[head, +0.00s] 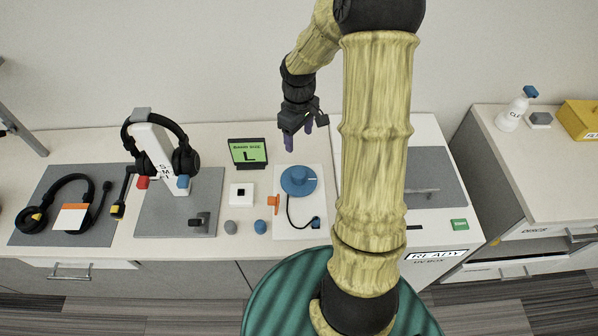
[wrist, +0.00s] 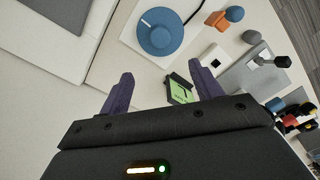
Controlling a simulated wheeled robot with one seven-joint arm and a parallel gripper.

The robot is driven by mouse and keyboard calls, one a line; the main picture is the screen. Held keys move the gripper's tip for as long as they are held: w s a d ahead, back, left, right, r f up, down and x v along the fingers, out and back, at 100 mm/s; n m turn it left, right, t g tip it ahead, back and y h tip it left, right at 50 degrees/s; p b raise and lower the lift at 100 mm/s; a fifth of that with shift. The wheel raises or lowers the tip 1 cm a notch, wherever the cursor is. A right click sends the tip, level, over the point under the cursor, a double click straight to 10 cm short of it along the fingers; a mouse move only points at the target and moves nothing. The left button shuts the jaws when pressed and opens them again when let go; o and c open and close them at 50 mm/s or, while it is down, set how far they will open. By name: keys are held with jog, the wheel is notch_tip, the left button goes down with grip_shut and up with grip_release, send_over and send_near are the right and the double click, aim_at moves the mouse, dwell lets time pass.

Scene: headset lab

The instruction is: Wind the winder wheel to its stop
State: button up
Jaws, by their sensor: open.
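The winder wheel (head: 298,180) is a blue disc with a raised hub, on a white board (head: 312,233) on the counter. A dark cord runs from beside it to a small blue plug piece (head: 316,222) on the same board. In the wrist view the wheel (wrist: 160,32) shows at the top, with a white line on its face, beyond my fingertips. My gripper (head: 298,142) hangs above and behind the wheel in the head view, apart from it. Its two purple fingers (wrist: 162,88) are spread with nothing between them.
A small screen reading L (head: 248,153) stands left of the wheel. An orange piece (head: 273,203), a white block (head: 241,195) and two foam balls (head: 260,227) lie nearby. A headset stand (head: 153,160) is farther left. A white UV box (head: 430,232) stands right.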

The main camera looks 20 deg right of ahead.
aim_at(299, 173)
notch_tip(299, 173, down, 17)
jog(key=shift+f+p, duration=0.2)
jog(key=shift+p, duration=0.45)
dwell(0.4)
jog(key=c, duration=1)
